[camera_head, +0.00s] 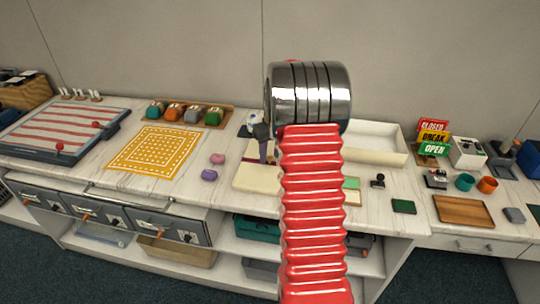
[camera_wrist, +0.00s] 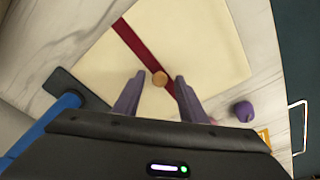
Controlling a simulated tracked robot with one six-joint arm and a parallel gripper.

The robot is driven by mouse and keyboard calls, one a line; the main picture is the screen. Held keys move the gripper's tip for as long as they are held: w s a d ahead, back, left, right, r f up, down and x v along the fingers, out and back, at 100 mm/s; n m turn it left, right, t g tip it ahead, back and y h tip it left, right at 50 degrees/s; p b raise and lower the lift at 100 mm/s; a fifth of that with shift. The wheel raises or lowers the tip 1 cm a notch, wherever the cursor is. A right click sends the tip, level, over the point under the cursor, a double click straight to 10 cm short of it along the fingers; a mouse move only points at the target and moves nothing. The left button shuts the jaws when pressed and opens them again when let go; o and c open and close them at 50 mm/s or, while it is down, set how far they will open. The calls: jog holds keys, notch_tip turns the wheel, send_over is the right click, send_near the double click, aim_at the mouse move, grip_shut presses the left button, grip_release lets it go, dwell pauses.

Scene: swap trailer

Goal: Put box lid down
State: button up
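The cream box lid (camera_wrist: 205,45) has a dark red strip (camera_wrist: 130,38) across it and a round wooden knob (camera_wrist: 160,79). In the head view a cream square panel (camera_head: 256,179), apparently this lid, lies flat on the counter, partly hidden by my arm. My gripper (camera_wrist: 159,76) is over the lid, with its two purple fingers apart on either side of the knob. Gaps show between the knob and both fingers, so it looks open and empty. In the head view my gripper (camera_head: 265,150) is partly hidden behind my arm.
A purple lump (camera_wrist: 243,111) lies beside the lid; in the head view a pink lump (camera_head: 217,158) lies near it. A white open tray (camera_head: 385,140) stands behind my arm. A yellow mat (camera_head: 155,150) lies left. Small cups and signs stand on the right.

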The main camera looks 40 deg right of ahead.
notch_tip(320, 180, up, 12)
jog(key=s, duration=0.1)
jog(key=shift+s+f, duration=0.2)
jog(key=shift+s, duration=0.15)
jog(key=shift+a, duration=0.15)
dwell(0.5)
jog(key=s+a+r+t, duration=0.1)
jog(key=s+a+r, duration=0.2)
jog(key=a, duration=0.5)
jog(key=s+a+r, duration=0.2)
jog(key=a+r, duration=0.1)
jog(key=a, duration=0.5)
jog(key=s+a+r+t, duration=0.1)
jog(key=s+a+r, duration=0.2)
jog(key=a, duration=0.5)
jog(key=s+a+f+n+t, duration=0.1)
jog(key=s+a+f, duration=0.2)
jog(key=s+a, duration=1)
jog(key=shift+s+t, duration=0.4)
jog(key=shift+s, duration=0.4)
